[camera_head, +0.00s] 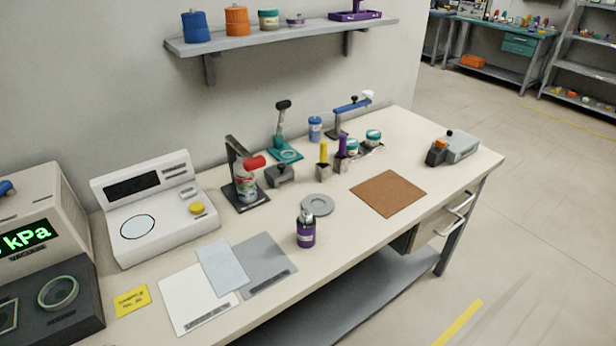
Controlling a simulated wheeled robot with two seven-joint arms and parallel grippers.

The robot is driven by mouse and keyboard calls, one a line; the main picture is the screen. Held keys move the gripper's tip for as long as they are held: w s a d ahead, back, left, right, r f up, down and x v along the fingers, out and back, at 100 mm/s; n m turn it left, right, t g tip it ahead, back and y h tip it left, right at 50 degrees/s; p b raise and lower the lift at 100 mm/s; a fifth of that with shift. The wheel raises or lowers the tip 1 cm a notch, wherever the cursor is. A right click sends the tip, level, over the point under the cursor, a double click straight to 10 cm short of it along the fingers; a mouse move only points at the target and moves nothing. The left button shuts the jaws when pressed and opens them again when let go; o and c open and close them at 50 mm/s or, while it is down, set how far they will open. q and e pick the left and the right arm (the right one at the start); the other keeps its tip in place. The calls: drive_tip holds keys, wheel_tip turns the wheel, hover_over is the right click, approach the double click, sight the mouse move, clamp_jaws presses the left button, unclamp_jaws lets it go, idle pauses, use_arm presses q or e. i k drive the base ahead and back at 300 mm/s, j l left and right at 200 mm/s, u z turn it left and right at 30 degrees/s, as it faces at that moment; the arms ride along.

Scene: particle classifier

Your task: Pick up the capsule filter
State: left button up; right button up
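I cannot tell for sure which item is the capsule filter. A small purple cylinder (306,233) with a pale label and a grey-and-dark top stands upright near the bench's front edge, beside a grey disc (317,205). A white-and-green labelled container (247,186) with a red part above it is in a dark stand (248,201) further back. A blue cylinder (315,129) with a pale label stands upright near the wall. Neither of my grippers is in view.
A white instrument (150,225) and a kPa display unit (40,215) fill the bench's left side. Flat sheets (190,300) lie in front. A brown mat (388,193) lies bare at right, near a grey device (459,146). A shelf (290,35) hangs above.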

sight(305, 234)
drive_tip(key=z, duration=0.8)
drive_tip(key=k+j+z, duration=0.25)
drive_tip(key=z, duration=0.15)
drive_tip(key=k+j+z, duration=0.2)
drive_tip(key=z, duration=0.2)
drive_tip(key=k+z, duration=0.4)
drive_tip(key=k, duration=0.3)
